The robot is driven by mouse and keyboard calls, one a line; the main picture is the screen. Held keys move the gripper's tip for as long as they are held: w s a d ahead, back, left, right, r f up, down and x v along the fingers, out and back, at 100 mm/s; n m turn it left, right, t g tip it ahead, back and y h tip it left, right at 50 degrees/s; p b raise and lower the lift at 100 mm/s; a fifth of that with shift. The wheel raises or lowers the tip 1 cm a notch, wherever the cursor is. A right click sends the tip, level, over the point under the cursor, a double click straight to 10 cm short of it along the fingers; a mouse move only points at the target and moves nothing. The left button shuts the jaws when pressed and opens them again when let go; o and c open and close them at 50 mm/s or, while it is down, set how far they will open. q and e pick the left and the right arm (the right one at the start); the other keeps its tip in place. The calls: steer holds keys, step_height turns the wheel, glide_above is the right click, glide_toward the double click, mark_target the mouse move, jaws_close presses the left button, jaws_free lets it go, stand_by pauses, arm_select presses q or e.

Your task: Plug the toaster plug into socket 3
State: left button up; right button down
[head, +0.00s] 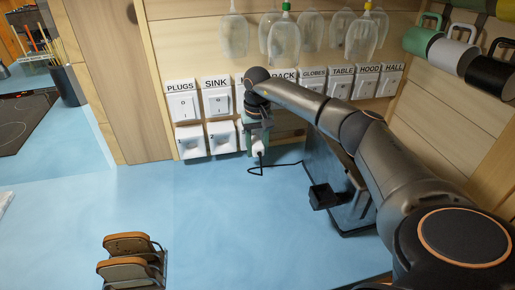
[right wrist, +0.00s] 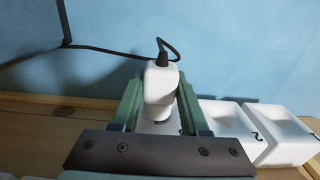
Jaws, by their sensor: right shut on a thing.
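My right gripper (head: 257,138) is shut on the white toaster plug (right wrist: 160,78), which lies between its green fingers in the right wrist view. The plug also shows below the gripper in the head view (head: 259,148). The plug is at the wall beside socket 2 (head: 221,137), in front of socket 3, which is mostly hidden by the gripper. I cannot tell whether its pins are in. A black cord (head: 276,171) runs from the plug to the dark toaster (head: 338,180), partly behind my right arm. Socket 1 (head: 190,143) is empty. My left gripper is out of view.
Labelled switches such as PLUGS (head: 183,103) and SINK (head: 217,101) sit above the sockets. Wine glasses (head: 233,35) hang over them. Mugs (head: 452,53) hang at the upper right. A toast rack (head: 132,262) stands at the front. The blue counter (head: 215,215) is clear in the middle.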

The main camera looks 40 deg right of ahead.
steer(key=shift+w+d+b, duration=0.25)
steer(key=shift+w+b, duration=0.05)
steer(key=shift+w, duration=0.2)
steer(key=shift+w+d+b, duration=0.25)
steer(key=shift+w+b, duration=0.05)
steer(key=shift+w, duration=0.2)
steer(key=shift+c, duration=1.7)
jaws_free()
steer(key=shift+s, duration=0.1)
